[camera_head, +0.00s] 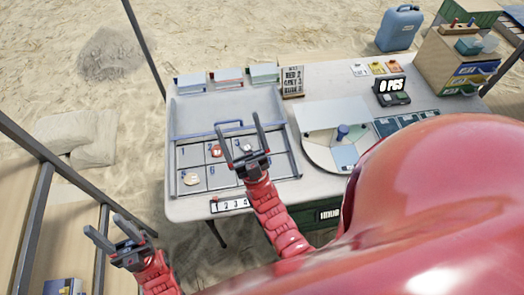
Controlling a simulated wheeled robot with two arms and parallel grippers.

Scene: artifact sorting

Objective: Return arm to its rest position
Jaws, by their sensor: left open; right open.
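My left gripper (103,226) is open and empty, off the table's left front corner, above the sand. My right gripper (239,128) is open, with its fingers pointing away over the right part of the gridded tray (176,150). A pale piece (191,179) lies in a front left cell of the tray, and a red and white piece (216,150) lies in a middle cell. A small pale item beside my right gripper is partly hidden by it. My red arm and body cover the lower right of the view.
The white table (330,88) holds a round turntable (316,152) with a dark blue knob, a sign (292,81), a counter display (391,91) and a wooden drawer unit (440,60). A blue jerrycan (399,27) stands behind. Dark poles rise at the left.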

